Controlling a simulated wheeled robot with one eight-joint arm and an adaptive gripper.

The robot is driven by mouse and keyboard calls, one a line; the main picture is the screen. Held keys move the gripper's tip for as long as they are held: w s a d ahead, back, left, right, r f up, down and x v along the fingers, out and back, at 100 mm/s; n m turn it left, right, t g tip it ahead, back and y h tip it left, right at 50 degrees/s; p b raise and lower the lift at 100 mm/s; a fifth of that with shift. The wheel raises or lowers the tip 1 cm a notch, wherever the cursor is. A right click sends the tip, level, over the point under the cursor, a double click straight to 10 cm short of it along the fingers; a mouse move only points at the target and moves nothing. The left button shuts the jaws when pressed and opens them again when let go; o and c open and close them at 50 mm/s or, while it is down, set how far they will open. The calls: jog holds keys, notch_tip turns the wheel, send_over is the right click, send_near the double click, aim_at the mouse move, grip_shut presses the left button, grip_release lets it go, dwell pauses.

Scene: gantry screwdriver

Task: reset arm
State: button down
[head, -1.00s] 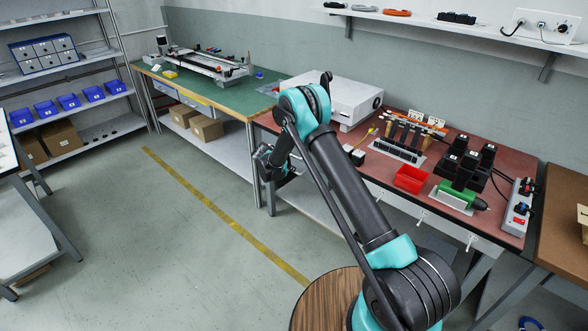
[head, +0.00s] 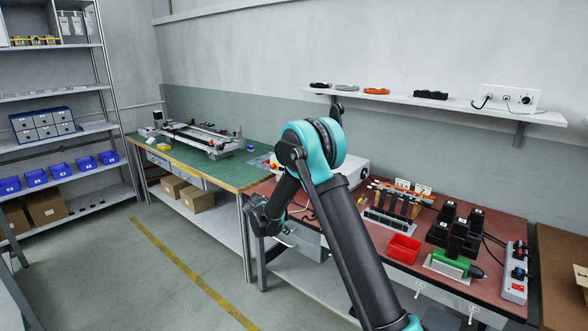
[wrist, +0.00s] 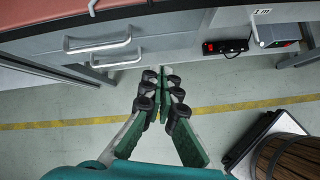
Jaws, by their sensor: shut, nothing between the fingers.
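My arm is bent, with its elbow raised in front of the red-topped bench (head: 345,232). In the head view my gripper (head: 262,222) hangs low at the bench's left front, by the gap to the green bench. In the wrist view my gripper (wrist: 163,95) has its green fingers together, with nothing between them. The fingers point over the floor, apart from the drawers. A green tool with a dark tip (head: 455,264) lies in a holder at the red bench's front right.
The red bench holds a red bin (head: 403,249), black upright blocks (head: 455,235) and a power strip (head: 515,275). The green bench (head: 235,172) carries a gantry device (head: 200,138). Drawer handles (wrist: 97,43) stick out near my gripper. Floor at left (head: 110,270) is open.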

jog(key=s+d+r+m+g+y, duration=0.1)
jog(key=s+d+r+m, duration=0.45)
jog(key=s+d, duration=0.35)
jog(key=s+d+r+m+g+y, duration=0.1)
jog(key=s+d+r+m, duration=0.4)
jog(key=s+d+m, duration=0.3)
jog(key=s+d+m+y, duration=0.1)
jog(key=s+d+m, duration=0.1)
jog(key=s, duration=0.5)
jog(key=s+d+f+m+y, duration=0.1)
jog(key=s+d+m, duration=0.2)
jog(key=s+m, duration=0.2)
jog(key=s+d+f+m+y, duration=0.1)
jog(key=s+m, duration=0.3)
jog(key=s, duration=0.7)
jog(key=shift+d, duration=0.65)
